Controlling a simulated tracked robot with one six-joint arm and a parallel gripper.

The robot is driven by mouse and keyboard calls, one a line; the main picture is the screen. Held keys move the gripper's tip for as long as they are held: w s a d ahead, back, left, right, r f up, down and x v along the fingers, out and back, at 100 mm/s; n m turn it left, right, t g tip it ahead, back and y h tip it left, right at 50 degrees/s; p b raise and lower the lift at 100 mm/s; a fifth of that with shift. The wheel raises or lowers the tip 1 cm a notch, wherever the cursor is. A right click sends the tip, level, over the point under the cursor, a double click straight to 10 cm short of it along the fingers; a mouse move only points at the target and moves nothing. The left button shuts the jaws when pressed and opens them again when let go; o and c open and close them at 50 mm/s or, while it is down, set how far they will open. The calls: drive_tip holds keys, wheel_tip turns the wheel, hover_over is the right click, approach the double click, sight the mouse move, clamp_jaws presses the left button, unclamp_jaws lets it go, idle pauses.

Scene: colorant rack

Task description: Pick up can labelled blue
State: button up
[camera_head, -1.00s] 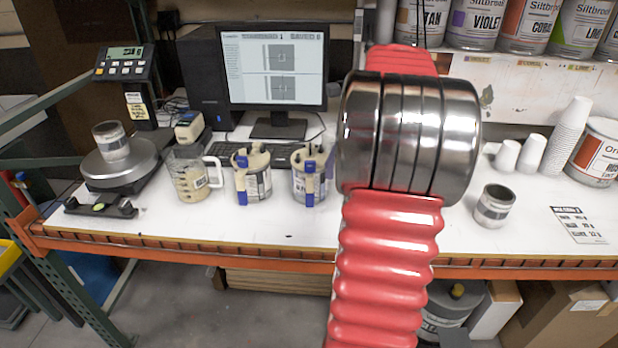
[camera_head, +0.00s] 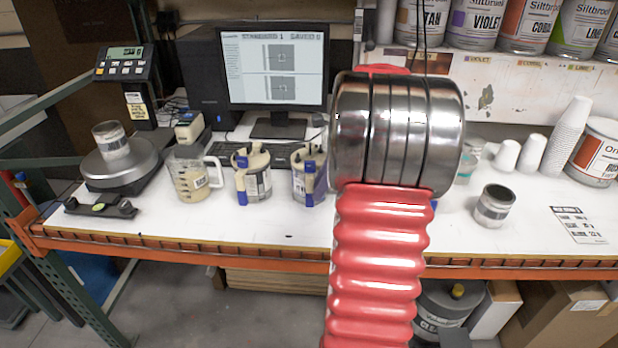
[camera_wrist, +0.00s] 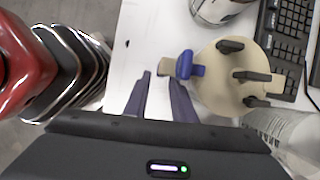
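No can in view has a label that I can read as blue. In the head view my red arm hides my gripper and part of the bench. In the wrist view my gripper (camera_wrist: 161,78) has its two dark fingers apart, with bare white bench showing between them. A beige-lidded can (camera_wrist: 240,75) with a blue clasp (camera_wrist: 186,68) lies just beyond and right of the fingertips. Nothing is held.
On the shelf stand cans labelled tan (camera_head: 424,22), violet (camera_head: 478,22) and coral (camera_head: 530,25). The bench holds a measuring jug (camera_head: 190,175), two clasped cans (camera_head: 252,175) (camera_head: 308,178), a small open can (camera_head: 494,206), white cups (camera_head: 562,135) and a monitor (camera_head: 272,65).

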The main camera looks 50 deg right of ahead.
sight(313, 206)
drive_tip(key=shift+x, duration=2.25)
drive_tip(key=shift+w+r, duration=0.1)
drive_tip(key=shift+w, duration=0.05)
clamp_jaws()
